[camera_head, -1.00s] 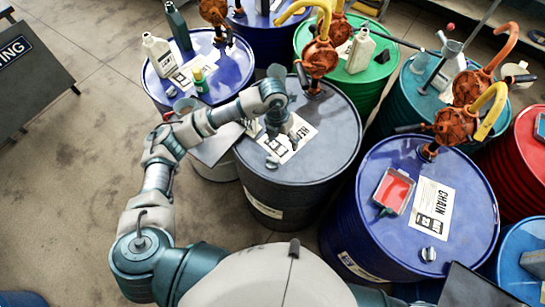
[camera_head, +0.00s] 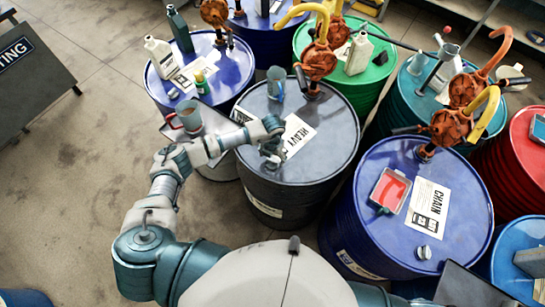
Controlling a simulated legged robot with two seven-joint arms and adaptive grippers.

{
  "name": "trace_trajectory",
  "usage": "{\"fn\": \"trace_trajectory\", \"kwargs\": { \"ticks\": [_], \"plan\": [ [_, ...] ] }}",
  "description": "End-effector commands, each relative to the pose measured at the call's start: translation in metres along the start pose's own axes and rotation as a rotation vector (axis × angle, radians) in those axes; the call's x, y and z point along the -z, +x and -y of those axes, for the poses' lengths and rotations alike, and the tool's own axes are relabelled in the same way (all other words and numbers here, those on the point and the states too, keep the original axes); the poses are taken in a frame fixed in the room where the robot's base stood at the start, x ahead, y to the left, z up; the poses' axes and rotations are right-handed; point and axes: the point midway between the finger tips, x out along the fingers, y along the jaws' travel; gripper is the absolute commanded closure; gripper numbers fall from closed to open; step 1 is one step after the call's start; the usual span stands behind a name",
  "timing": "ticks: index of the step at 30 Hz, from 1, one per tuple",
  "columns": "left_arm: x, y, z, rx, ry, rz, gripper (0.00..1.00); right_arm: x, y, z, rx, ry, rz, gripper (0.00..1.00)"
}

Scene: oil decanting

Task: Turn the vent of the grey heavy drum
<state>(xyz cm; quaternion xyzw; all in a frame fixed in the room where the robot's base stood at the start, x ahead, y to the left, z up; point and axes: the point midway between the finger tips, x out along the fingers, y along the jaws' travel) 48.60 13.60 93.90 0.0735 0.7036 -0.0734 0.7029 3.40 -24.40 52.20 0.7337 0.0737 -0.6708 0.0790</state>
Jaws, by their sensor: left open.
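The grey heavy drum (camera_head: 318,168) stands upright in the middle, with a white label (camera_head: 296,136) reading HEAVY on its lid. My left gripper (camera_head: 271,154) is open, low over the front left part of the lid. It covers the place of the drum's small vent cap, so I cannot make the vent out clearly or tell whether the fingers touch it. My right gripper is out of view.
A red-handled mug (camera_head: 188,115) sits left of the drum. A blue CHAIN drum (camera_head: 388,235) stands close at the right.

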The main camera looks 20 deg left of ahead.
Motion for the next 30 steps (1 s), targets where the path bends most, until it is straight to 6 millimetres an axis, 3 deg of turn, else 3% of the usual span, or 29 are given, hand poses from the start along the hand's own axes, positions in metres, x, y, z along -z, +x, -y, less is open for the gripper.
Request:
{"fn": "trace_trajectory", "kwargs": {
  "ticks": [4,13,21,30],
  "plan": [
    [0.0004,0.0116,0.0,0.0,0.001,-0.001,0.21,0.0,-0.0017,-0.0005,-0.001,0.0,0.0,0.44],
    [0.0001,0.0145,-0.0002,0.0,0.001,0.0,0.21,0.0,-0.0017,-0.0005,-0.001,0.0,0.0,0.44],
    [0.0001,0.0143,-0.0001,0.0,0.001,0.0,0.81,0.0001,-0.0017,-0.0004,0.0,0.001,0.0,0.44],
    [0.0,0.0151,-0.0001,0.0,0.029,0.0,0.81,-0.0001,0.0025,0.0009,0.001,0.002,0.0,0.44]
  ]
}}
